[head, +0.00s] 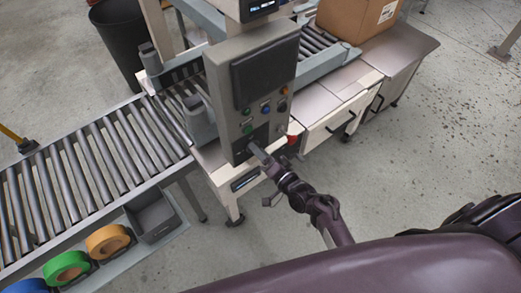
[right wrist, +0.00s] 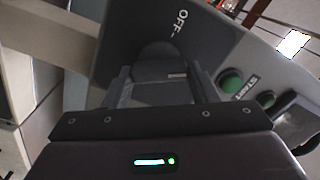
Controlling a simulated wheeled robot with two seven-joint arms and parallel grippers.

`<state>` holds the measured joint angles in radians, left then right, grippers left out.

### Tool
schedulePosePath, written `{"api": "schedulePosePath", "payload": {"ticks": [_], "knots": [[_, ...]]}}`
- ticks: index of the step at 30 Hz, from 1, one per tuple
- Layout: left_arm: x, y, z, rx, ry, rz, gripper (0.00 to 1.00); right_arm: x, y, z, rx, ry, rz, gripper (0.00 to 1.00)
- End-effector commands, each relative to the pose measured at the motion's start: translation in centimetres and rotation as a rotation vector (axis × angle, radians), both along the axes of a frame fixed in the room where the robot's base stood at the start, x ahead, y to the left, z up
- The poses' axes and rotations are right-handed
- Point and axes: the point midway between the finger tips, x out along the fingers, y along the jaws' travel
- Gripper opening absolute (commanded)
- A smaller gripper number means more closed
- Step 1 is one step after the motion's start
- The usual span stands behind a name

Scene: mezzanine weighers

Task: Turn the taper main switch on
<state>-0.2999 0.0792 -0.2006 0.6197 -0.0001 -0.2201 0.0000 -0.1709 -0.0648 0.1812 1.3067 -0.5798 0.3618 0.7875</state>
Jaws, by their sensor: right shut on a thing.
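The taper's grey control box (head: 222,95) stands upright in the head view, with a dark screen and several coloured buttons. My right gripper (head: 255,150) reaches its lower front. In the right wrist view, the main switch (right wrist: 160,68) is a dark round knob on a dark plate (right wrist: 120,35) marked OFF. My right gripper's fingers (right wrist: 160,92) are shut on it, one on each side. The fingers hide part of the knob, and I cannot tell which way it points. My left gripper is in neither view.
A green button (right wrist: 230,80) labelled START sits close to the right finger. A red knob (head: 292,139) is at the box's lower right. The roller conveyor (head: 85,165) runs left, tape rolls (head: 107,240) lie below it, and a carton (head: 355,15) stands behind.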

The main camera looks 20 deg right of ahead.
Motion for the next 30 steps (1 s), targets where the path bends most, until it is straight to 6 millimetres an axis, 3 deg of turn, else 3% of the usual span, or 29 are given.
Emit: {"api": "schedulePosePath", "payload": {"ticks": [15, 30], "knots": [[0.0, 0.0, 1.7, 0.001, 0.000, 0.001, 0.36, 0.1, -0.1, 0.0, 0.384, 0.138, -0.001, 0.30], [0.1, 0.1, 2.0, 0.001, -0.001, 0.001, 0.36, 0.1, -0.1, -0.2, 0.502, 0.181, -0.001, 0.30]]}}
